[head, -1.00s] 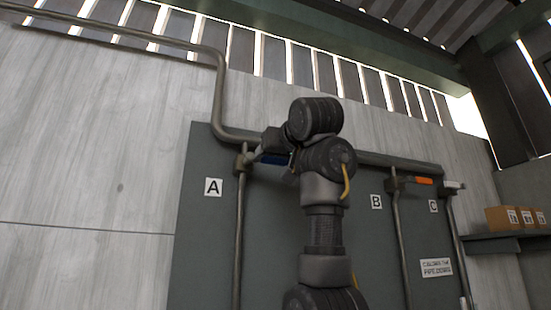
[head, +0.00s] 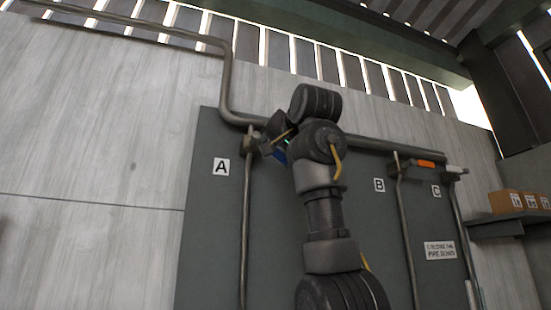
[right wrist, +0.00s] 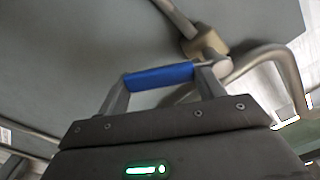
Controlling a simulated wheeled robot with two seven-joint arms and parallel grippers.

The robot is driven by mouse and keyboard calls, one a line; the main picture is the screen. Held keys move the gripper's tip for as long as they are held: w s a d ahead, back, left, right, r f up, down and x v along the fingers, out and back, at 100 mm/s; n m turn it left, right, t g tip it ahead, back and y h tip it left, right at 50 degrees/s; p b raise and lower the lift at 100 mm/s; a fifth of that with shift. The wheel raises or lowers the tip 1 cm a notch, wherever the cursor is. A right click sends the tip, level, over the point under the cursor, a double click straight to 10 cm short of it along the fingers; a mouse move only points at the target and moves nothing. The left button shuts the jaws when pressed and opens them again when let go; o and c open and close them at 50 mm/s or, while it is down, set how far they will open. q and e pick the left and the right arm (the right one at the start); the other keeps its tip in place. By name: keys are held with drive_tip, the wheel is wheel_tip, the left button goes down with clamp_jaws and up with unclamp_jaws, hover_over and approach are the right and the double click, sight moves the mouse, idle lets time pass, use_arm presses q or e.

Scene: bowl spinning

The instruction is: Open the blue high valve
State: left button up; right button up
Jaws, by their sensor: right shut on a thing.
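The blue valve handle (head: 280,155) is on the valve at the top of pipe A (head: 245,230), high on the grey panel. It slants down to the right and is partly hidden by my right arm. In the right wrist view the blue handle (right wrist: 158,77) lies between my fingers, with the brass-coloured valve body (right wrist: 205,43) just beyond. My right gripper (head: 272,146) is shut on the handle; it also shows in the right wrist view (right wrist: 161,88). My left gripper is not in view.
An orange valve handle (head: 426,163) is on pipe B and a white one (head: 456,169) on pipe C, to the right. A thick horizontal pipe (head: 380,145) runs along the panel's top edge. Boxes (head: 506,202) stand on a shelf at the far right.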

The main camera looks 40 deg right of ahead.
drive_tip(key=shift+w+a+f+m, duration=0.15)
drive_tip(key=shift+a+f+m, duration=0.05)
drive_tip(key=shift+f+m, duration=0.3)
drive_tip(key=shift+a+f+m+b, duration=0.1)
drive_tip(key=shift+f+m+b, duration=0.1)
drive_tip(key=shift+m+b, duration=0.25)
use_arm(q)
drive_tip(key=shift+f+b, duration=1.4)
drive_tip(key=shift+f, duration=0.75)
use_arm(e)
drive_tip(key=shift+w+a+f+m, duration=0.25)
drive_tip(key=shift+a+m, duration=0.45)
drive_tip(key=shift+m, duration=0.8)
drive_tip(key=shift+w+a+f+m, duration=0.15)
drive_tip(key=shift+a+f+m, duration=0.35)
drive_tip(key=shift+m, duration=1.05)
drive_tip(key=shift+w+a+f+m, duration=0.2)
drive_tip(key=shift+a+m, duration=0.65)
drive_tip(key=shift+m, duration=0.65)
drive_tip(key=shift+r, duration=0.1)
drive_tip(key=o, duration=1.1)
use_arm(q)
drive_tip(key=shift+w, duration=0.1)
use_arm(e)
drive_tip(key=shift+o, duration=1.4)
drive_tip(key=shift+w+a, duration=0.1)
drive_tip(key=shift+w, duration=0.2)
drive_tip(key=shift+s, duration=0.1)
